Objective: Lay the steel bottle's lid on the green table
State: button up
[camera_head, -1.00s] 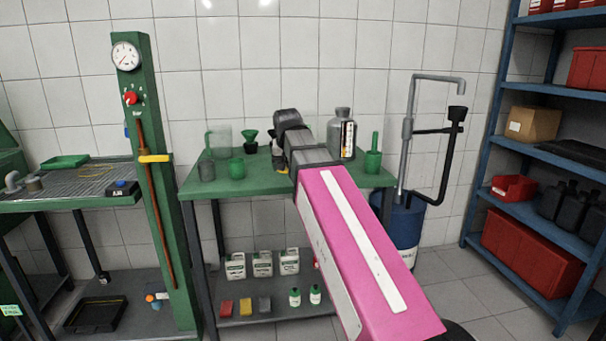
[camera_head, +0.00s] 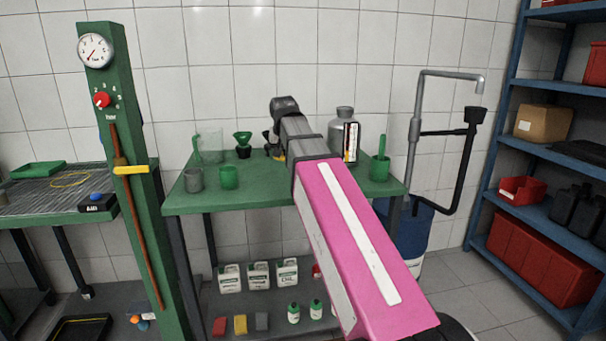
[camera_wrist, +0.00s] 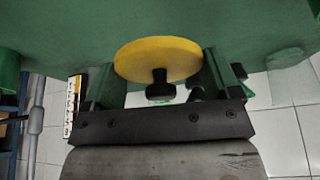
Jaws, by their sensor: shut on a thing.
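The yellow disc with a black knob, which I take for the lid (camera_wrist: 150,60), sits between the two fingers of my gripper (camera_wrist: 160,72) in the wrist view. My gripper is shut on it. Behind it lies the top of the green table (camera_wrist: 255,40); whether the disc touches it I cannot tell. In the head view a sliver of yellow shows below my wrist, over the back of the green table (camera_head: 240,197); my arm hides most of the gripper. The steel bottle (camera_head: 341,128) stands upright right of my arm.
A grey mug (camera_head: 194,180), a green mug (camera_head: 229,178), a clear jug (camera_head: 210,145) and a green funnel (camera_head: 243,142) stand on the table's left. A green pot (camera_head: 380,168) stands right of the bottle. A green post (camera_head: 128,200) rises at left.

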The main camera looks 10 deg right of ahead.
jog(key=w+d+f, duration=0.1)
jog(key=d, duration=0.1)
jog(key=w+d+f, duration=0.1)
jog(key=d+f, duration=0.1)
jog(key=w+d+f, duration=0.1)
jog(key=d, duration=0.2)
jog(key=shift+w+f, duration=0.15)
jog(key=shift+f, duration=2.15)
jog(key=shift+f, duration=0.6)
jog(key=o, duration=0.8)
jog(key=shift+c, duration=0.2)
jog(key=shift+r, duration=0.55)
jog(key=v, duration=1.2)
jog(key=shift+s, duration=0.2)
